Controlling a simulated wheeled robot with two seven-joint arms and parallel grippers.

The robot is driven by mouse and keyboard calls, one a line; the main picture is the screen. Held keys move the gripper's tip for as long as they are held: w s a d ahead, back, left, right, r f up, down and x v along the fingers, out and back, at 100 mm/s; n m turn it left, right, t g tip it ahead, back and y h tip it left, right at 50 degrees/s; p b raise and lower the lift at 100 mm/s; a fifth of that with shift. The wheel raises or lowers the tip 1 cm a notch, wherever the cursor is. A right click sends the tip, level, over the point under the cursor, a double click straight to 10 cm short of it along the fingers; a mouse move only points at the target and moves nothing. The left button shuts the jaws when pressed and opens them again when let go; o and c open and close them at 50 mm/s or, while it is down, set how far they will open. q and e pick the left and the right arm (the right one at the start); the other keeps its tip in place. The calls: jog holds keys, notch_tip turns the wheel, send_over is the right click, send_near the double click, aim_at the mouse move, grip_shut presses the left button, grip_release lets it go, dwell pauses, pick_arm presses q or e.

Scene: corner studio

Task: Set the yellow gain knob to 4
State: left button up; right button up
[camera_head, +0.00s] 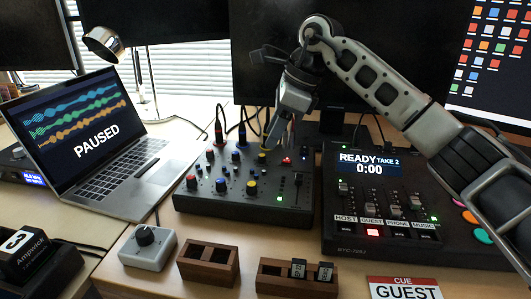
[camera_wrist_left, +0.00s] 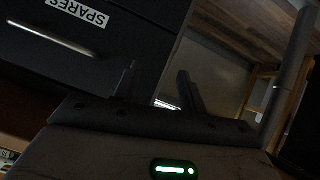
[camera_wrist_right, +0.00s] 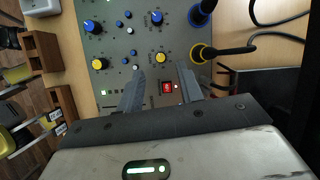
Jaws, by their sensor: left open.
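The black mixer (camera_head: 240,205) stands on the desk with red, blue and yellow knobs. One yellow knob (camera_head: 262,158) is in the back knob row and another yellow knob (camera_head: 251,187) is near the front edge. Both show in the right wrist view, the back one (camera_wrist_right: 160,57) and the front one (camera_wrist_right: 98,63). Any gain label or scale is too small to read. My right gripper (camera_head: 276,138) is above the mixer's back right part. Its fingers (camera_wrist_right: 160,75) are open and empty, beside the back yellow knob. My left gripper (camera_wrist_left: 157,72) is open and empty, away from the mixer.
Cables rise from jacks behind the mixer. A laptop (camera_head: 85,135) reading PAUSED stands left. A recorder console (camera_head: 370,215) stands right. A grey knob box (camera_head: 148,247) and wooden holders (camera_head: 208,263) lie in front. A drawer marked SPARES (camera_wrist_left: 85,40) is near my left gripper.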

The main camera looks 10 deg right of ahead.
aim_at(262, 155)
jog(key=x, duration=0.5)
jog(key=shift+b, duration=0.35)
grip_shut()
